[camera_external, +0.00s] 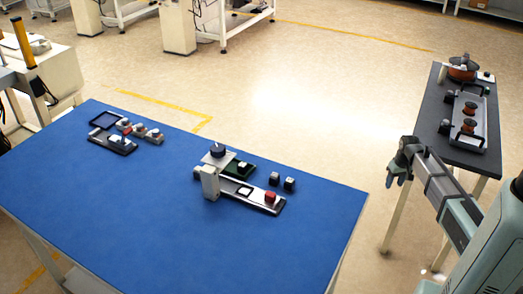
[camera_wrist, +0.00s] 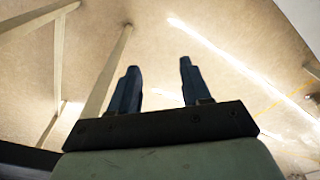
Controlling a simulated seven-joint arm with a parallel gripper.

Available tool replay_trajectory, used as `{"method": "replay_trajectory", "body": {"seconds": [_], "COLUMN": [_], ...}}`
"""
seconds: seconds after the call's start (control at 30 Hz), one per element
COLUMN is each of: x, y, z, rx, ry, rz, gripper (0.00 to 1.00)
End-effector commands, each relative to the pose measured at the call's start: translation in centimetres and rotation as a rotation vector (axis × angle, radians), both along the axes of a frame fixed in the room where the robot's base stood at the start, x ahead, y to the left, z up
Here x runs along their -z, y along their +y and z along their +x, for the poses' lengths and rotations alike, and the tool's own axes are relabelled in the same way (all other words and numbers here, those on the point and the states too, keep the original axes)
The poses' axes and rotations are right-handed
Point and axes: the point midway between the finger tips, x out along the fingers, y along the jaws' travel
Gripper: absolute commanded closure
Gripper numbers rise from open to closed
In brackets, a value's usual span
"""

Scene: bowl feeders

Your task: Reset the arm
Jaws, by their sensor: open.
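My gripper (camera_external: 393,179) is at the end of my arm, right of the blue table and left of the dark side table. It hangs in the air over the gap between them, touching nothing that I can see. In the wrist view my gripper (camera_wrist: 160,82) shows two dark blue fingers spread apart with nothing between them. Behind them are only the pale floor and some light table legs.
The blue table (camera_external: 120,210) carries a press-like fixture (camera_external: 210,182) with a red knob, and small parts at its left. The dark side table (camera_external: 432,128) holds a tray (camera_external: 483,132) and a bowl feeder (camera_external: 461,72).

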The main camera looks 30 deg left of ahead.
Motion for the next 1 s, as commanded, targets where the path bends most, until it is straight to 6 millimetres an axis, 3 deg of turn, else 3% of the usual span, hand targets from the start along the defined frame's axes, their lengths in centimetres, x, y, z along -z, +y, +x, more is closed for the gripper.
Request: {"method": "replay_trajectory", "body": {"seconds": [0.03, 0.2, 0.37, 0.6, 0.8, 1.0], "x": [0.8, 3.0, 4.8, 7.1, 8.1, 8.8], "y": [-3.2, -11.4, -18.7, -28.4, -33.6, -37.3], "z": [-0.3, -0.8, -2.2, -5.8, -8.5, -11.1], "rx": [0.045, 0.178, 0.303, 0.488, 0.6, 0.686], "ry": [0.005, 0.014, 0.024, 0.039, 0.048, 0.057], "rz": [-0.004, -0.011, -0.018, -0.027, -0.031, -0.035], "gripper": [0.52, 0.52, 0.52, 0.52, 0.52, 0.52]}}
